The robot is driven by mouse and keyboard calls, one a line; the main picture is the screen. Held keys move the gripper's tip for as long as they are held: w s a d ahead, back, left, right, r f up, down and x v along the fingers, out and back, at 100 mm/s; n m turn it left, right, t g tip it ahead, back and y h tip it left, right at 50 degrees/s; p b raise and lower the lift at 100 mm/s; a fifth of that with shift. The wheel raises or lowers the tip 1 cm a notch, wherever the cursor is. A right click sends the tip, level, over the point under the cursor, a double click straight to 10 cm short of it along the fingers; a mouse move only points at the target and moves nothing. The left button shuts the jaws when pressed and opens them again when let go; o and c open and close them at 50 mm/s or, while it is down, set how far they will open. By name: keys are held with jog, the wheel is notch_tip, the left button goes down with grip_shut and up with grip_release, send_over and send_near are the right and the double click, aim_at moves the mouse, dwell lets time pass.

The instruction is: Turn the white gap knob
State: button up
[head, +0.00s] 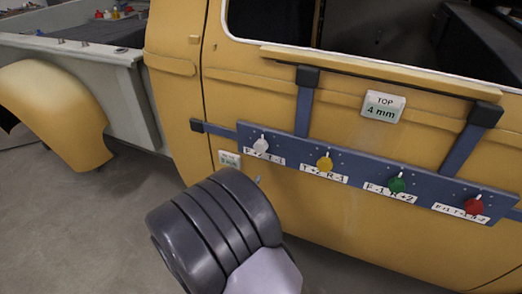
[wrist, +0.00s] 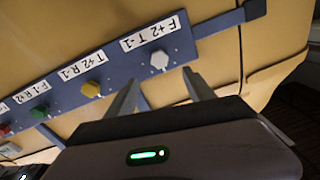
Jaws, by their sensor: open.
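The white knob (head: 262,145) sits at the left end of a blue panel (head: 355,172) on a yellow vehicle body. Its label reads F+2 T-1. In the wrist view the white knob (wrist: 159,61) appears just beyond my gripper (wrist: 162,74), between the lines of its two fingers. The fingers are spread apart with nothing between them. I cannot tell the exact distance from fingertips to knob. In the head view my dark arm is below the knob and the fingers are not clearly visible.
To the right on the panel are a yellow knob (head: 325,163), a green knob (head: 397,184) and a red knob (head: 473,205). A display (head: 383,106) above reads TOP 4 mm. Blue straps cross the door.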

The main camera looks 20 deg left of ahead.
aim_at(259, 149)
jog(key=w+b, duration=0.1)
jog(key=w, duration=1)
jog(key=shift+w+d+b, duration=0.15)
jog(key=shift+b, duration=0.2)
grip_shut()
jog(key=shift+n, duration=0.3)
jog(key=n+p, duration=0.2)
jog(key=n, duration=0.1)
jog(key=shift+r+n, duration=0.15)
jog(key=shift+n, duration=0.15)
jog(key=shift+n+p, duration=1.1)
jog(key=shift+n, duration=1)
grip_release()
